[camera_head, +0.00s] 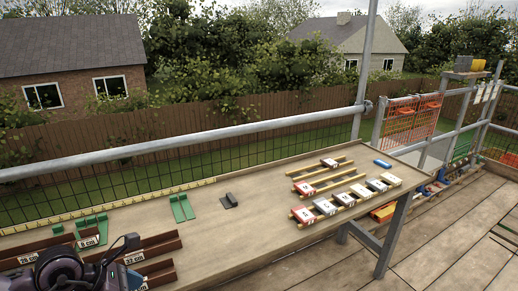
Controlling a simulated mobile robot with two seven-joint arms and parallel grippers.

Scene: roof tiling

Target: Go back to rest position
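A dark part of my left arm with the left gripper (118,252) shows at the bottom left corner, over the brown labelled strips. I cannot make out whether its fingers are apart or closed, and I see nothing clearly held. My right gripper is out of view. A small dark grey piece (229,201) lies mid-bench, apart from my arm.
Green brackets (181,208) stand near a yellow ruler strip (150,194) along the back edge. Brown strips (155,247) lie at the left. A blue block (382,163) lies at the far right end. A metal rail (200,138) runs behind. The bench's middle is mostly clear.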

